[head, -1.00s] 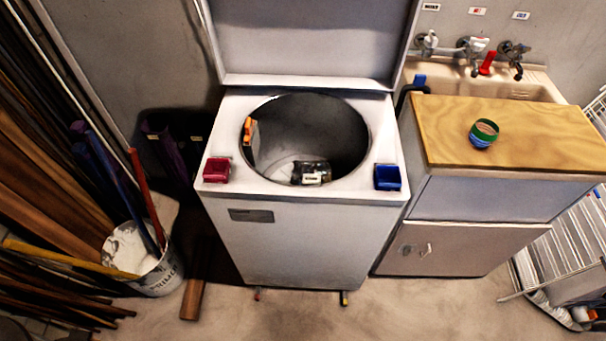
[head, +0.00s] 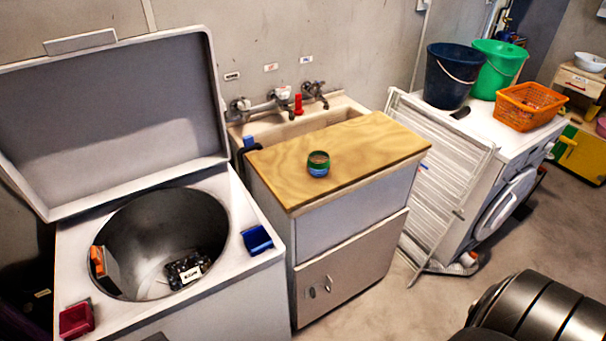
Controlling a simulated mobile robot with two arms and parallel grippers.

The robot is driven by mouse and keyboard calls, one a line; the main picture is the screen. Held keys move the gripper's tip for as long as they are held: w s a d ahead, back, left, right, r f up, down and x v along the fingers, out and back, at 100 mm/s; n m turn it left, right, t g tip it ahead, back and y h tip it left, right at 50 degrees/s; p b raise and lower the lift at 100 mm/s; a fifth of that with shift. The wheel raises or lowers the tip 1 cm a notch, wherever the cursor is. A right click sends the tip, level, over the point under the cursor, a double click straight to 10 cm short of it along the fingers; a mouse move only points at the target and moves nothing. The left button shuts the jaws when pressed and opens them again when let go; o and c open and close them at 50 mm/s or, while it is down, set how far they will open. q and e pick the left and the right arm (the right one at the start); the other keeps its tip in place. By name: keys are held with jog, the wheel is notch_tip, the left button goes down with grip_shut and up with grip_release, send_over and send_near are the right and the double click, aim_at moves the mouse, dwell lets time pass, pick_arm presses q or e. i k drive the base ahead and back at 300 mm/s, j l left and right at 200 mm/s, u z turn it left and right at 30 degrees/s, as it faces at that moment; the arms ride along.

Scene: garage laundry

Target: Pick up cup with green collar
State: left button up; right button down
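The cup with the green collar (head: 318,163) is small, with a green band around its top and a blue lower part. It stands upright on the wooden board (head: 385,149) over the sink cabinet, near the middle of the head view. Neither of my grippers shows in the head view, and nothing touches the cup.
An open top-loading washer (head: 245,205) stands left of the cabinet, with red (head: 76,319) and blue (head: 257,240) containers on its rim. Taps (head: 283,98) are behind the board. A white drying rack (head: 440,165) leans right. Floor (head: 385,300) is clear before the cabinet.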

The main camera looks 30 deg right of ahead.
aim_at(319, 165)
jog(key=l+z, duration=0.15)
jog(key=l, duration=1.45)
